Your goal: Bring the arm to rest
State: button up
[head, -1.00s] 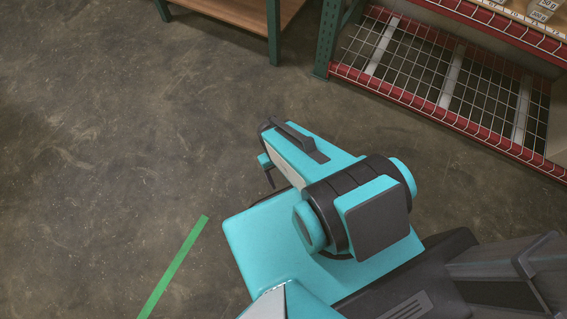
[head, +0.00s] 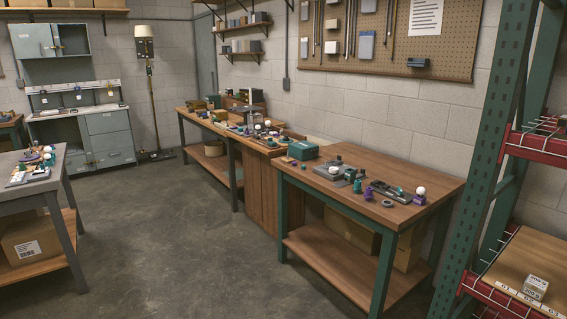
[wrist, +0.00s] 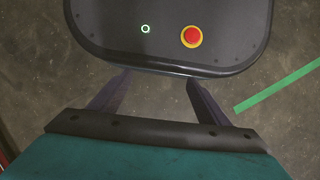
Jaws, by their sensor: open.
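My gripper (wrist: 157,85) shows in the wrist view only. Its two dark fingers stand well apart with bare floor between them, so it is open and empty. It points down beside my own dark body, which carries a red button and a lit green ring. No part of my arm shows in the head view, so its overall pose cannot be told.
A wooden workbench (head: 430,188) with small lamp parts stands at the right, beside a green and red rack (head: 497,150). A longer bench (head: 190,115) runs behind it. A grey table (head: 72,165) stands left. The floor (head: 190,240) between is clear. Green tape (wrist: 280,85) crosses the floor.

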jog(key=r, duration=0.1)
jog(key=s+r+p, duration=0.1)
jog(key=r, duration=0.1)
jog(key=shift+s+a+g, duration=0.15)
jog(key=shift+a+g, duration=0.1)
jog(key=shift+g, duration=0.05)
dwell(1.1)
